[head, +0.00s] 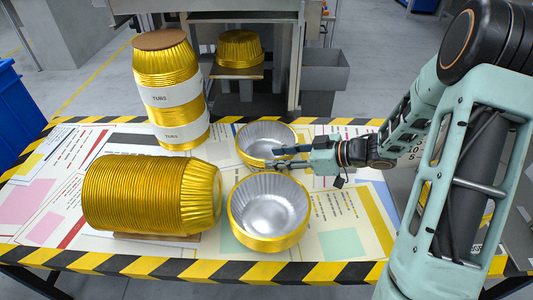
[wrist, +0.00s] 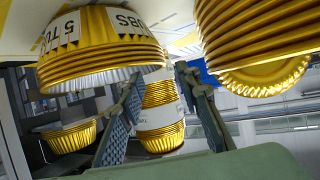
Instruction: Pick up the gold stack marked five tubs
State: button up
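The gold stack marked "5 TUBS" (wrist: 95,45) shows at upper left in the wrist view, its label upside down. It appears to be the farther of two open, silver-lined stacks (head: 260,137) in the head view, standing mouth up on the table. My gripper (head: 277,157) is at its right front edge, between the two stacks in the picture. In the wrist view the fingers (wrist: 158,80) are spread apart with nothing gripped. The left finger's tip overlaps the stack's edge; I cannot tell if they touch. The arm hides part of the stack's near right side in the head view.
A nearer open gold stack (head: 268,212) stands just in front. A long gold stack (head: 145,195) lies on its side at left, and a tall labelled stack (head: 168,95) stands behind it. A press behind holds a gold tub (head: 240,47). The table's right front is clear.

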aim_at(258, 159)
jog(key=b+x, duration=0.2)
jog(key=x, duration=0.4)
jog(key=shift+w+a+b, duration=0.1)
jog(key=shift+a+b, duration=0.3)
grip_shut()
